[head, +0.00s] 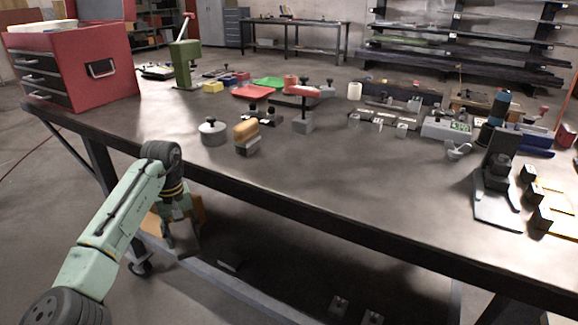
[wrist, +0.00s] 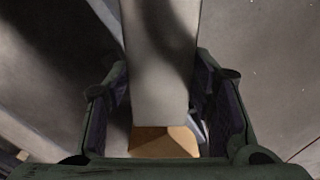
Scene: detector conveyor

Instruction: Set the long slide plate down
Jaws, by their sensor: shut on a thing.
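My gripper (head: 184,240) hangs low in front of the workbench's left part, below the level of its top. In the wrist view its two fingers (wrist: 165,112) stand on either side of a long, smooth grey plate (wrist: 160,65). The gripper is shut on this plate, which I take for the long slide plate. It runs from between the fingers out past the top of the wrist view. I cannot make the plate out clearly in the head view, and cannot tell whether it touches anything below.
An orange-brown box (head: 200,207) is behind my gripper, under the bench edge. The workbench (head: 310,170) carries a red drawer cabinet (head: 85,72), a round grey weight (head: 212,132), a wooden-handled block (head: 246,138) and several fixtures. Its front middle is bare.

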